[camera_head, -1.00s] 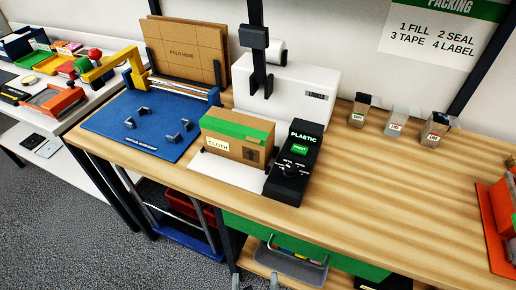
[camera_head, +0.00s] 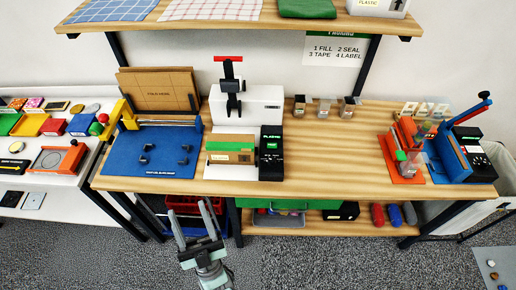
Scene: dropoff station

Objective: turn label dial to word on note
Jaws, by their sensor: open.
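The label dial (camera_head: 271,160) is on the black label unit (camera_head: 270,174) on the wooden bench; its pointer is too small to read now. The unit's screen (camera_head: 271,136) reads PLASTIC, above a green button. The note (camera_head: 218,158) is a small white slip on the front of the cardboard box with green tape (camera_head: 231,147), just left of the unit. It read CLOTH in the earlier frame; its print is tiny now. My gripper (camera_head: 190,206) is open and empty, in front of and below the bench edge, to the left of the dial and apart from it.
A blue mat (camera_head: 150,165) with grey clips lies left of the box. Several small bins (camera_head: 323,108) stand at the back. Orange and blue tools (camera_head: 452,155) stand at the right. A loaded shelf (camera_head: 240,22) hangs above. The middle-right benchtop is clear.

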